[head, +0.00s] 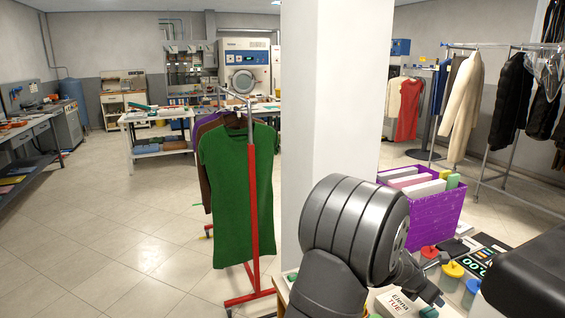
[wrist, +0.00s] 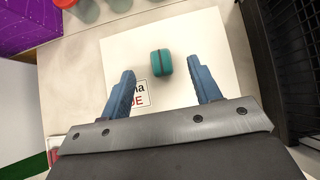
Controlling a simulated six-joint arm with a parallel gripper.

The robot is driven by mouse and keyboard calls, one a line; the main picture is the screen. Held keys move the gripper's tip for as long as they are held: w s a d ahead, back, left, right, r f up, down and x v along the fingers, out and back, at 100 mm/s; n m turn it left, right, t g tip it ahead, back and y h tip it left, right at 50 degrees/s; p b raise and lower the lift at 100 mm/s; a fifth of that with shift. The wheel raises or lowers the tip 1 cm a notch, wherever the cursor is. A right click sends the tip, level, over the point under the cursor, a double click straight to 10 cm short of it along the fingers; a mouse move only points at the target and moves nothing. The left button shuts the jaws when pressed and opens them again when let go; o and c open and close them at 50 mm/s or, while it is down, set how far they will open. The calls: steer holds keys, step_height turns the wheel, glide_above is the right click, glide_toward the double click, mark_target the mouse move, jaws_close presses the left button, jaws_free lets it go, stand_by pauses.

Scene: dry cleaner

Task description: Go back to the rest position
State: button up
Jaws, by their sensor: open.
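My gripper (wrist: 160,72) shows in the wrist view with its two blue fingers spread wide apart and nothing held between them. A small teal block with a dark band (wrist: 161,63) lies on a white surface beyond the fingertips, apart from both fingers. A label (wrist: 141,97) with a name and "UE" on it is partly hidden by the left finger. In the head view, a white box top (head: 402,304) reads "Elena TUE" beside my dark arm, low at the right.
A purple crate (head: 432,212) with files stands behind the arm. A black wire basket (wrist: 290,50) is close at the right in the wrist view. A red rack (head: 253,205) with a green dress (head: 235,195) stands left of the white pillar (head: 335,90).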

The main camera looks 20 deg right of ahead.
steer(key=w+a+f, duration=0.2)
steer(key=w+a, duration=0.2)
steer(key=w, duration=0.5)
steer(key=w+a+f, duration=0.1)
steer(key=w+a, duration=0.4)
steer(key=w, duration=0.5)
steer(key=shift+w+a+f, duration=0.25)
steer(key=shift+f, duration=0.1)
steer(key=s+d+r, duration=0.2)
steer(key=s+d, duration=0.2)
steer(key=s, duration=0.6)
steer(key=s+d+r, duration=0.1)
steer(key=s+d, duration=0.4)
steer(key=s, duration=0.4)
steer(key=shift+s+d+r, duration=0.3)
steer(key=shift+s+r, duration=0.05)
steer(key=shift+r, duration=0.05)
steer(key=shift+w, duration=0.1)
